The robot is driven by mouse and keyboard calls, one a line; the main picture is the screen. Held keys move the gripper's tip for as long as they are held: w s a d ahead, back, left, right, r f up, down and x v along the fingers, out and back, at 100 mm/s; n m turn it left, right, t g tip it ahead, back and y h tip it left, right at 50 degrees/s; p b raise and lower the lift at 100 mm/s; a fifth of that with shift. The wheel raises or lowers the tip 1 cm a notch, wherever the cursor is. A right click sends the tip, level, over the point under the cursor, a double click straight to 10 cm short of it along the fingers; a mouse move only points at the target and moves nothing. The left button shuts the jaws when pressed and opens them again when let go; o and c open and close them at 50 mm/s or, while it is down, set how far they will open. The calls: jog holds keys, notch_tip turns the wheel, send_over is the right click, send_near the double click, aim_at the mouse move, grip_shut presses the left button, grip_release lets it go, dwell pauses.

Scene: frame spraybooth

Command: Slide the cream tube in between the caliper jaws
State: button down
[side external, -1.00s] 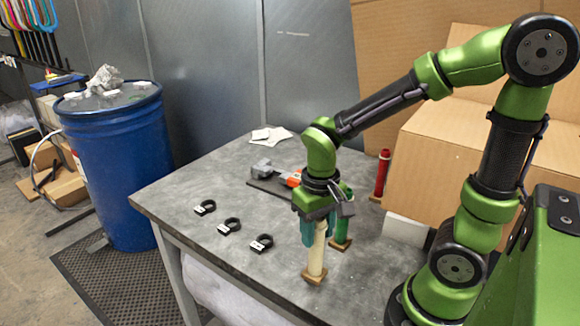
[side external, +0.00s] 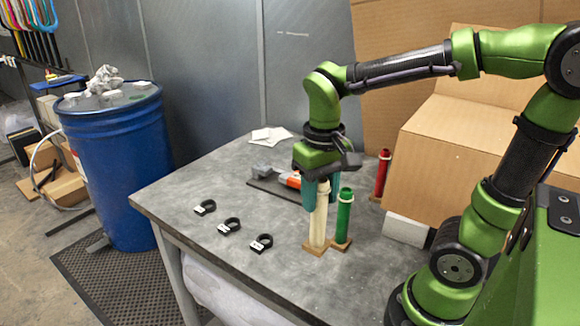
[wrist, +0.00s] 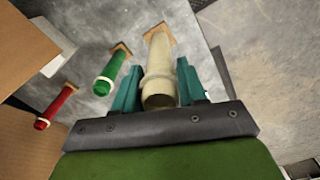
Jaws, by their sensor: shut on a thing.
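The cream tube (side external: 319,215) stands upright on its square brown base. My gripper (side external: 322,203) is shut on the tube's upper part, with teal fingers on both sides. In the wrist view the cream tube (wrist: 158,75) lies between the fingers (wrist: 160,84), its open end near the camera and its base at the far end. A grey and orange device (side external: 289,179), apparently the caliper, lies on a dark strip behind my gripper. Its jaws cannot be made out, and my gripper partly hides it.
A green tube (side external: 344,217) stands close to the right of the cream tube. A red tube (side external: 382,173) stands farther back by a cardboard box (side external: 450,150) and a white block (side external: 404,229). Three black rings (side external: 229,226) with white tags lie front left on the grey table (side external: 180,190).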

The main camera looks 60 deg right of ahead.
jog(key=w+d, duration=0.9)
jog(key=w, duration=0.5)
jog(key=w+d+f, duration=0.1)
jog(key=w+d, duration=0.8)
jog(key=w, duration=0.6)
jog(key=shift+w+d+f+n, duration=0.15)
jog(key=shift+d+f+n, duration=0.1)
jog(key=shift+n, duration=0.05)
